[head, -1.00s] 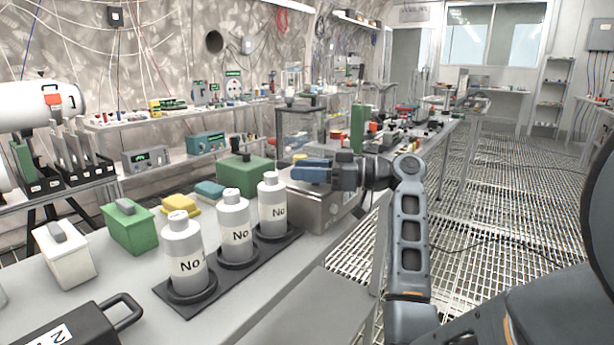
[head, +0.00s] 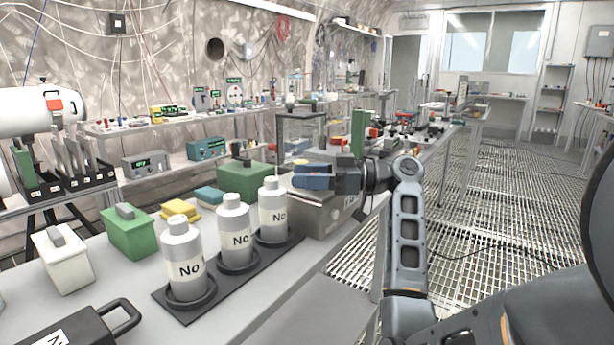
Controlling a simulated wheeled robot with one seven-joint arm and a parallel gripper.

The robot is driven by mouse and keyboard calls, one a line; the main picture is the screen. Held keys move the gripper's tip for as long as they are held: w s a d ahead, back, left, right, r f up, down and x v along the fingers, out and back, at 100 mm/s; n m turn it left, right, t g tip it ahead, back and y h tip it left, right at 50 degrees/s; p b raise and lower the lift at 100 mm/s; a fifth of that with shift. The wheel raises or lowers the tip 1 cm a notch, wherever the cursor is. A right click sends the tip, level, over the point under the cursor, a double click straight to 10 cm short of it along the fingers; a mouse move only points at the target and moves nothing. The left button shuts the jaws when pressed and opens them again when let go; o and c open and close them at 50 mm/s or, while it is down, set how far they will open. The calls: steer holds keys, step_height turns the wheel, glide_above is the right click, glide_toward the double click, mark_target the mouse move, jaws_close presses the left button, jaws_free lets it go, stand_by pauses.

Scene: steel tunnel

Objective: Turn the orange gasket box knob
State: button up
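I cannot make out a knob that is clearly the orange gasket box knob. A grey metal box (head: 318,217) with a label on its side stands on the bench, under and behind my gripper. My gripper (head: 303,177), with blue fingers, is over this box and points left. The gripper and wrist cover part of the box top, so any knob there is hidden. A small orange patch shows just behind the gripper, too small to identify. The finger gap is not clear from this side, and I see nothing held.
Several white-capped grey bottles (head: 235,230) stand in a black rack left of the gripper. A green box (head: 246,182), another green box (head: 129,236) and a white box (head: 63,262) stand on the bench. A glass-sided case (head: 300,132) is behind. Grated floor is open at right.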

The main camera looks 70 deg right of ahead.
steer(key=v, duration=0.8)
steer(key=shift+w, duration=0.1)
stand_by(3.7)
